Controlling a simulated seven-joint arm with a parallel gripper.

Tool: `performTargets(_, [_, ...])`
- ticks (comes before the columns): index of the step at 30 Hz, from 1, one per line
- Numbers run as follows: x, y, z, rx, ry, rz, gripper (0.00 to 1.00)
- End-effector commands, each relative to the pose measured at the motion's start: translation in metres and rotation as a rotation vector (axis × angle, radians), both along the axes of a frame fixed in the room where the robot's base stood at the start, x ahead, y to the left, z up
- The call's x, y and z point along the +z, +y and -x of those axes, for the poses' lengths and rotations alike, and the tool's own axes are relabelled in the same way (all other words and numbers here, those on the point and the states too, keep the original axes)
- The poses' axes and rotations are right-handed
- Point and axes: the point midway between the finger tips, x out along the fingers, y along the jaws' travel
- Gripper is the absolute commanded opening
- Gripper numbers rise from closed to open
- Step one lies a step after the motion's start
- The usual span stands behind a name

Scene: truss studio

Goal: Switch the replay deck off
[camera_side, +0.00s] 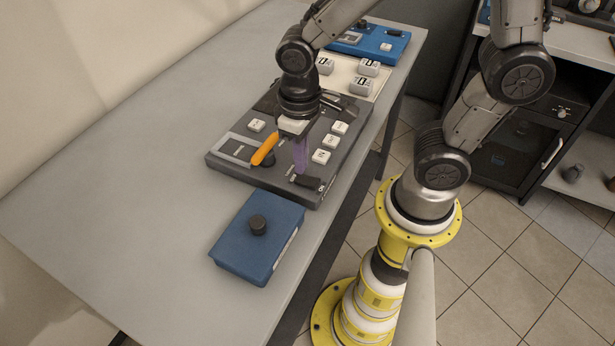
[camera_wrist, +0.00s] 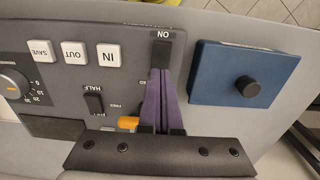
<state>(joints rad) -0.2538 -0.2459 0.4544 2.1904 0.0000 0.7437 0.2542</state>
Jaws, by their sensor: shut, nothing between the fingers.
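The replay deck (camera_side: 262,177) is a dark grey console on the table. It also fills the left of the wrist view (camera_wrist: 128,72). Its black power switch (camera_wrist: 161,54) has an upside-down "ON" label at the far end; the switch also shows near the deck's front corner in the side view (camera_side: 309,183). I cannot tell which way it is set. My gripper (camera_wrist: 160,74) is shut and empty, its purple fingers together. In the side view the fingertips (camera_side: 302,171) point down just beside the switch. Whether they touch it is unclear. The fingers hide the switch's near end.
An orange lever (camera_side: 265,149) stands on the deck close to my fingers. White buttons (camera_side: 320,156) and a small HALF/FREE switch (camera_wrist: 94,103) are nearby. A blue box with a black knob (camera_side: 262,250) sits in front. The table's left side is clear.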

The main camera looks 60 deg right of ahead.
Motion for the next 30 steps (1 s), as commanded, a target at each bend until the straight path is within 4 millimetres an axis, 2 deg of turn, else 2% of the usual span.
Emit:
performTargets(18, [0.044, 0.000, -0.001, 0.000, -0.003, -0.001, 0.00])
performTargets(30, [0.048, 0.000, 0.000, -0.002, -0.001, 0.000, 0.00])
